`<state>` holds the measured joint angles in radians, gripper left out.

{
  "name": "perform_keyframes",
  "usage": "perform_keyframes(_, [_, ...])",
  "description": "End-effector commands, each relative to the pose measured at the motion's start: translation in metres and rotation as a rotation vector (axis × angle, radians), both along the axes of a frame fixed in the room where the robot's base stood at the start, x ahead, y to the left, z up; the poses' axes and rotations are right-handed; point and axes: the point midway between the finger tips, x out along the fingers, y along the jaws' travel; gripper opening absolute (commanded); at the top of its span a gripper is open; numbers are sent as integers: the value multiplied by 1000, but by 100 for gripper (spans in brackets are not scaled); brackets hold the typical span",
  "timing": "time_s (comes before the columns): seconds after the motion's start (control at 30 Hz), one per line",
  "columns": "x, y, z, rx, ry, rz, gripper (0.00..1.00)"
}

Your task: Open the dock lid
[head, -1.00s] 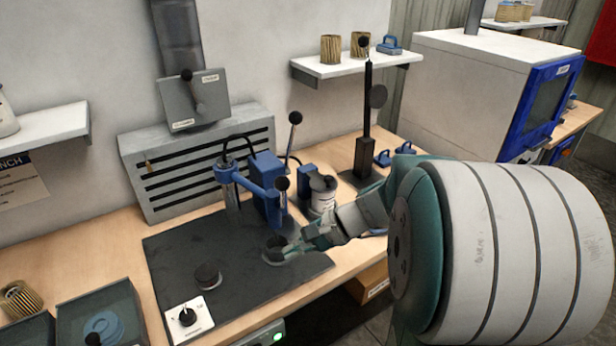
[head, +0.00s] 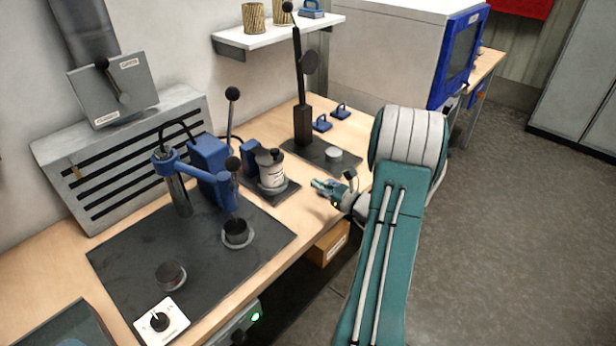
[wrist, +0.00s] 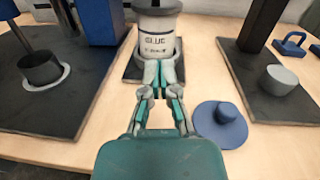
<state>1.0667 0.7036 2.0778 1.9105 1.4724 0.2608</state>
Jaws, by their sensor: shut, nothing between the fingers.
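My gripper (head: 322,186) is over the front edge of the bench, in front of the glue pot (head: 272,170). In the wrist view its fingers (wrist: 160,76) are shut, with nothing between them, and point towards the pot (wrist: 157,38). A blue round disc with a knob (wrist: 221,124) lies on the bench just right of the fingers, apart from them. I cannot tell whether it is the dock lid. No part is clearly marked as a dock.
A blue press (head: 205,170) stands on a black mat (head: 130,250) with a black cup (head: 236,232). A black post (head: 302,90) stands behind my gripper. A blue-fronted white machine (head: 390,60) is at the back. Open floor (head: 500,200) lies to the right.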

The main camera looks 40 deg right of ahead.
Motion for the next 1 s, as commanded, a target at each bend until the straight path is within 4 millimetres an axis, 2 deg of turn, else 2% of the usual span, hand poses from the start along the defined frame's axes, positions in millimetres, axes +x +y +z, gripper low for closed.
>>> perform_keyframes(0.1, [24, 6, 0, -2, -1, 7, 0])
perform_keyframes(0.43, [84, 15, 5, -4, -1, 6, 0])
perform_keyframes(0.5, [90, 17, 15, -4, -2, 5, 0])
perform_keyframes(0.7, [103, 19, 29, -2, 0, 4, 0])
perform_keyframes(1.0, [105, 20, 31, -1, 1, 3, 0])
